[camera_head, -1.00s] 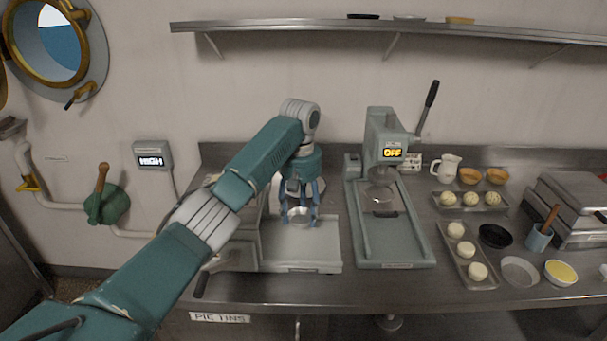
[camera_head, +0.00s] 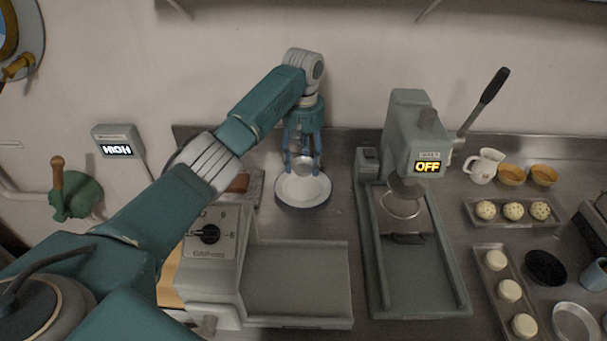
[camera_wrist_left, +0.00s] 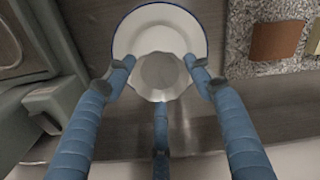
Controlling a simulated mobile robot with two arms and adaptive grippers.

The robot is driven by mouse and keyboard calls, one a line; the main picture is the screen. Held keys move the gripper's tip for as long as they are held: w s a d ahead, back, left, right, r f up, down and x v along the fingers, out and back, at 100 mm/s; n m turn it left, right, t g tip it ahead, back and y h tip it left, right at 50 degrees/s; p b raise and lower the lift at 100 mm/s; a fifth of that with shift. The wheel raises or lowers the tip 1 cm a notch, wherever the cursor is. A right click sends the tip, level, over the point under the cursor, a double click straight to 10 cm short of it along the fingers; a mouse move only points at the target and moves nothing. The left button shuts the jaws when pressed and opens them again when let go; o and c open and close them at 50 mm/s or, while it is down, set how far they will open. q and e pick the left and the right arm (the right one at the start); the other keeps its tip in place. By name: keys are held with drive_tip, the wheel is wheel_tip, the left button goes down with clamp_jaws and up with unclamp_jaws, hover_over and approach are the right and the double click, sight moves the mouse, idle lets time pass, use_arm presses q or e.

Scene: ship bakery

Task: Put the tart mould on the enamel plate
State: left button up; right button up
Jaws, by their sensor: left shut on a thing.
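The tart mould (camera_wrist_left: 163,76) is a small pale metal cup with a fluted rim, held between the blue fingers of my left gripper (camera_head: 302,168). In the head view the tart mould (camera_head: 304,166) shows between the fingers, partly hidden by them. The enamel plate (camera_head: 303,192) is white with a dark blue rim and lies on the steel counter behind the slicer-like machine. In the left wrist view the enamel plate (camera_wrist_left: 137,37) shows past the mould, which overlaps part of it. I cannot tell whether the mould touches the plate. My right gripper is not in view.
A grey machine with a dial (camera_head: 208,234) and flat bed stands in front of the plate. A press with an OFF display (camera_head: 427,167) and lever stands to the right. A speckled slab (camera_wrist_left: 268,32) lies beside the plate.

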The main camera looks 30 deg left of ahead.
sight(303, 170)
use_arm(q)
drive_tip(key=shift+s+f, duration=0.2)
drive_tip(key=shift+f, duration=1.45)
wheel_tip(303, 170, down, 3)
drive_tip(key=shift+w+f+p, duration=0.1)
drive_tip(key=shift+f+p, duration=0.1)
drive_tip(key=shift+p, duration=0.35)
drive_tip(key=shift+f, duration=0.35)
drive_tip(key=o, duration=0.9)
drive_tip(key=shift+c, duration=0.2)
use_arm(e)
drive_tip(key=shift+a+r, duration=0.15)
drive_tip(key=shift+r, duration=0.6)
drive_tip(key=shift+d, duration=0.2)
